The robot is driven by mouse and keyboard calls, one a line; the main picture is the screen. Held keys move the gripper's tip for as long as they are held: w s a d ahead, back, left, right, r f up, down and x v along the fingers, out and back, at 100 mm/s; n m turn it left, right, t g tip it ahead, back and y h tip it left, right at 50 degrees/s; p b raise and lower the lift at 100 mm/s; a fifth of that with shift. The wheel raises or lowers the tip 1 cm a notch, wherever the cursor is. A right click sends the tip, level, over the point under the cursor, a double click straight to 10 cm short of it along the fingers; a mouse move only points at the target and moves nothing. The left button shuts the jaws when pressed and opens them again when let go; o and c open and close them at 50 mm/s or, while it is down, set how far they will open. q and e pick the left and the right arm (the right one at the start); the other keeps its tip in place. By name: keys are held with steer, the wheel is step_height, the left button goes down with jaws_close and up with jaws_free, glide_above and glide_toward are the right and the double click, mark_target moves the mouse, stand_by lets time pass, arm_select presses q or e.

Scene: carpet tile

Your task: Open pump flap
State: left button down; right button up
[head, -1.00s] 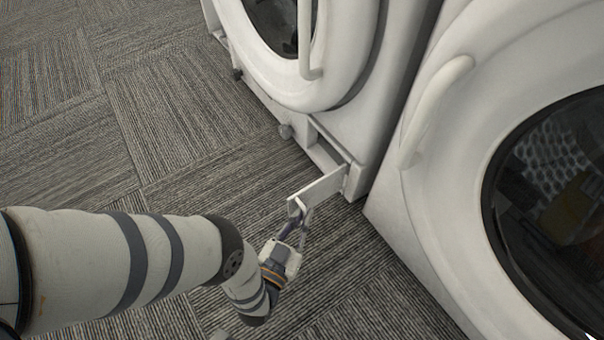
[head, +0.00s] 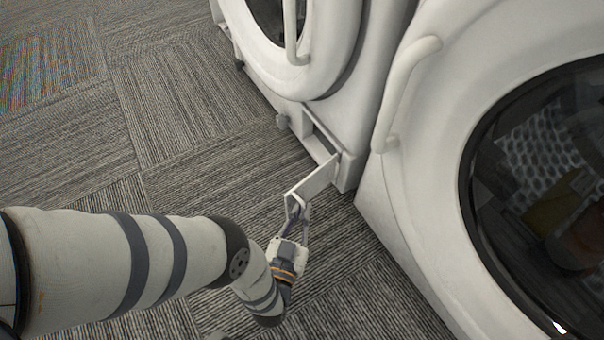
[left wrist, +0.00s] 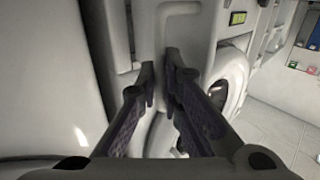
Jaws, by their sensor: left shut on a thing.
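The pump flap (head: 313,183) is a small white panel at the foot of the farther white washing machine (head: 347,110). It stands swung out from the machine, hinged at its right end, and the recess (head: 317,146) behind it shows open. My left gripper (head: 296,211) is shut on the flap's free outer end, low over the carpet. In the left wrist view, the two dark fingers (left wrist: 160,88) close in from both sides near the middle; the thin part between them is hard to make out. My right gripper is not in view.
A second white washing machine (head: 400,228) stands close at the right, with a curved door handle (head: 405,90) and dark round glass (head: 545,190). Grey carpet (head: 150,120) at the left is clear.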

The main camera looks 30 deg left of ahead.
arm_select(q)
steer(key=shift+w+r, duration=0.25)
steer(key=shift+w, duration=0.05)
steer(key=c, duration=1.7)
jaws_free()
steer(key=v, duration=0.7)
steer(key=shift+s+f, duration=0.1)
steer(key=shift+s, duration=0.3)
